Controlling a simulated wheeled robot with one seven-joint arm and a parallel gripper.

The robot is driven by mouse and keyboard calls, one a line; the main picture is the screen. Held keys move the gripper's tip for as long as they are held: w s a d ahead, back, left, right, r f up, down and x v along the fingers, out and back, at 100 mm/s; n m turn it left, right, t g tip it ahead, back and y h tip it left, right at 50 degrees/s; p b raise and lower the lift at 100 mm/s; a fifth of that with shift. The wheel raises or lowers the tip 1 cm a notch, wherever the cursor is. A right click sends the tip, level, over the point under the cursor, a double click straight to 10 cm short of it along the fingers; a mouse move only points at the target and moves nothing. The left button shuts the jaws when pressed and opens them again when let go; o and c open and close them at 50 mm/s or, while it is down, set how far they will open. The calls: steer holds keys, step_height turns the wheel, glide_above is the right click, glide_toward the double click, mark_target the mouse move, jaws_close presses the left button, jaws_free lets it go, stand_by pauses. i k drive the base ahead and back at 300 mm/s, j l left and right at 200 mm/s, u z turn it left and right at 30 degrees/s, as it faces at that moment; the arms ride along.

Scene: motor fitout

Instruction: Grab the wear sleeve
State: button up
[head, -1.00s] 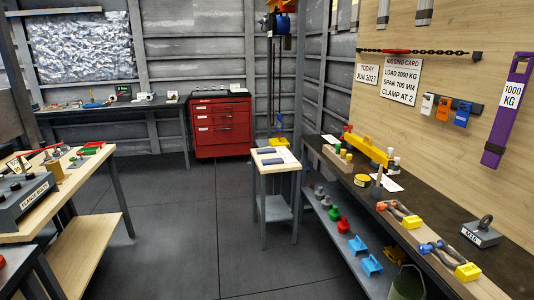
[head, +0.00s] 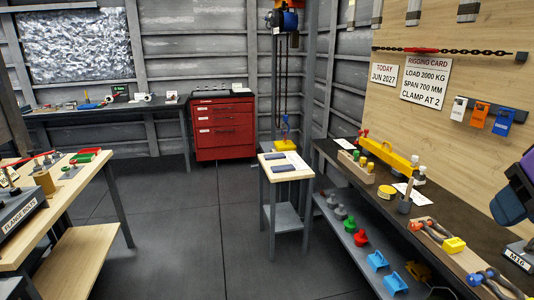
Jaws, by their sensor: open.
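I cannot make out for certain which thing is the wear sleeve. A purple and dark blue piece (head: 511,203) shows at the right edge in the head view, in front of the wooden panel and cut off by the frame. I cannot tell whether it is part of the hanging purple strap or of my own arm. I cannot make out my gripper's fingers anywhere.
A dark bench (head: 448,207) runs along the right wall, with a yellow beam (head: 388,151), shackles (head: 433,231) and an M16 block (head: 521,256). A small table (head: 268,178) stands mid-room, a red cabinet (head: 224,128) behind it. The middle floor is clear.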

mark_target(279, 156)
steer(key=i+j+u, duration=0.1)
steer(key=i+u, duration=0.4)
steer(key=i, duration=1.3)
steer(key=i+z, duration=0.15)
steer(key=i, duration=0.75)
steer(key=i+j+z, duration=0.15)
steer(key=i, duration=0.7)
steer(key=i+j+z, duration=0.15)
steer(key=i, duration=0.15)
steer(key=i+j+z, duration=0.15)
steer(key=i+l, duration=0.05)
steer(key=i, duration=0.05)
